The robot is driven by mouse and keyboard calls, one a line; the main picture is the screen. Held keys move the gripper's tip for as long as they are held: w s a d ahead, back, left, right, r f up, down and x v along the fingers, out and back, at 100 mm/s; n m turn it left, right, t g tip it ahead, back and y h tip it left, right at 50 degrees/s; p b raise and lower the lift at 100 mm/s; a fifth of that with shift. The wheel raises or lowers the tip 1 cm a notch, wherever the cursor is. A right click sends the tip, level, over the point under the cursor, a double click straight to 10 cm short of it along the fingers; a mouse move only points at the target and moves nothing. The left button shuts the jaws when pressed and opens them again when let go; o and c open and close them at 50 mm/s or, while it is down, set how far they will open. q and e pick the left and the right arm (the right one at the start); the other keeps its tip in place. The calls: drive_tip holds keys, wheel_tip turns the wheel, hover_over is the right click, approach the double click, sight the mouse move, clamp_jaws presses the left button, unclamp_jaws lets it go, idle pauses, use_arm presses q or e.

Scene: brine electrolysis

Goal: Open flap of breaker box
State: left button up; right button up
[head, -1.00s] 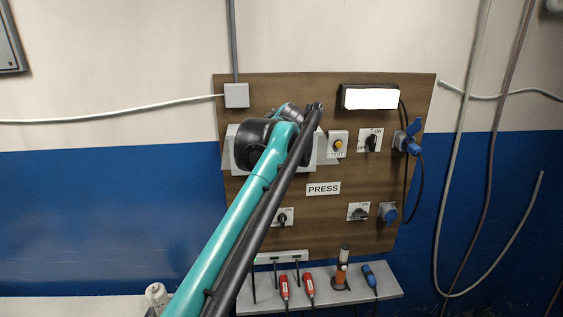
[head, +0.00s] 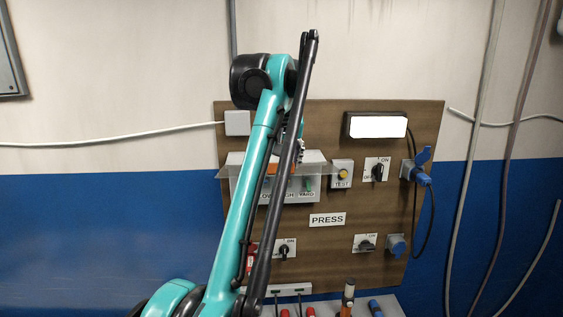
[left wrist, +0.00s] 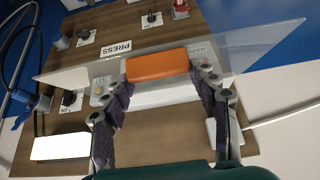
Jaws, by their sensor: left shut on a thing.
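The breaker box (head: 243,190) is a pale box on the brown board, partly hidden by my left arm. Its clear flap (head: 228,173) sticks out toward me from the box; its exact angle is hard to tell. The flap also shows as a see-through sheet in the left wrist view (left wrist: 245,52). An orange block (left wrist: 157,66) sits between the fingertips of my left gripper (left wrist: 155,76), which is shut on it at the flap. In the head view the left gripper (head: 299,154) is mostly hidden behind my arm. My right gripper is not in view.
A TEST button (head: 342,174), rotary switches (head: 377,172) and blue sockets (head: 408,171) are right of the box. A PRESS sign (head: 327,220) is below. A white lamp (head: 378,126) is at the upper right. Tools stand on a shelf (head: 390,305) underneath.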

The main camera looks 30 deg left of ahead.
use_arm(q)
drive_tip(key=o, duration=1.7)
drive_tip(key=shift+w, duration=0.1)
drive_tip(key=shift+w+a+f, duration=0.1)
drive_tip(key=shift+w+a, duration=0.05)
drive_tip(key=shift+w, duration=0.05)
drive_tip(key=shift+s+r, duration=0.3)
drive_tip(key=shift+r, duration=0.2)
drive_tip(key=shift+s+d, duration=0.25)
drive_tip(key=shift+d, duration=0.1)
drive_tip(key=shift+s+d, duration=0.15)
drive_tip(key=shift+s, duration=0.1)
drive_tip(key=s+d, duration=0.2)
drive_tip(key=s, duration=0.1)
drive_tip(key=s+d, duration=0.1)
drive_tip(key=s, duration=0.2)
drive_tip(key=s+d, duration=0.2)
drive_tip(key=s, duration=0.1)
drive_tip(key=shift+s+d, duration=0.1)
drive_tip(key=shift+d, duration=0.2)
